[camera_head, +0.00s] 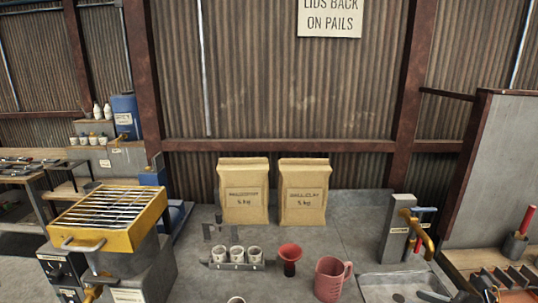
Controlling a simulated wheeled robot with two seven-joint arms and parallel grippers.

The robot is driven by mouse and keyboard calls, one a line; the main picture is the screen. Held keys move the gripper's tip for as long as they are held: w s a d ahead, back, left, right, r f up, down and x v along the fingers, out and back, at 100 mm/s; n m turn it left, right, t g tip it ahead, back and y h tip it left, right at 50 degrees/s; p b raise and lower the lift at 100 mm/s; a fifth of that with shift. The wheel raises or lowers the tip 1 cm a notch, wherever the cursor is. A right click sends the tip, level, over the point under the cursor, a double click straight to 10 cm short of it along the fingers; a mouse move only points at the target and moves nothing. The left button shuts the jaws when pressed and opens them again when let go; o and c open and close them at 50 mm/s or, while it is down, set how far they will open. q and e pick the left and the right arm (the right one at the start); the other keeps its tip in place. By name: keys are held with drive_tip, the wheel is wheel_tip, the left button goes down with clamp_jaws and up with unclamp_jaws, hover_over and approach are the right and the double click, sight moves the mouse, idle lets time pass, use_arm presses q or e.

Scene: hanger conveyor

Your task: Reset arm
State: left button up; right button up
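Neither of my grippers nor either arm shows in the head view. The task names no object. On the grey worktop (360,215) in front of me, a rack (237,267) holds three small white cups (237,254) in a row. A dark red funnel-like cup (290,258) stands to their right. A pink jug (331,278) with its handle on the right stands nearer. Another pale cup (236,300) is cut off by the bottom edge.
Two tan paper bags (243,192) (304,192) stand upright at the back against the corrugated wall. A yellow grill box (108,217) is at left. A grey post with a yellow tap (417,230) stands beside a basin (400,280) at right. Worktop between bags and post is clear.

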drive_tip(key=s+a+f+m+g+h, duration=0.1)
drive_tip(key=s+a+f+m+h, duration=0.35)
drive_tip(key=m, duration=0.75)
drive_tip(key=s+a+f+m+g+h, duration=0.15)
drive_tip(key=s+f+m, duration=0.35)
drive_tip(key=f+m, duration=0.65)
drive_tip(key=s+a+f+m+g, duration=0.2)
drive_tip(key=s+a+m+g, duration=0.15)
drive_tip(key=s+m, duration=0.4)
drive_tip(key=s+a+f+m+g, duration=0.2)
drive_tip(key=s+a+m, duration=0.2)
drive_tip(key=s+m, duration=0.4)
wheel_tip(320, 180, down, 33)
drive_tip(key=m+g+b, duration=0.1)
drive_tip(key=b, duration=0.5)
use_arm(q)
wheel_tip(320, 180, down, 10)
drive_tip(key=b, duration=0.4)
use_arm(e)
drive_tip(key=s+d+f+g+h, duration=0.1)
drive_tip(key=s+d+f, duration=0.2)
drive_tip(key=s+f, duration=1.3)
wheel_tip(320, 180, down, 3)
drive_tip(key=shift+s+d+r+g, duration=0.1)
drive_tip(key=shift+s+d+g, duration=0.1)
drive_tip(key=shift+g, duration=0.1)
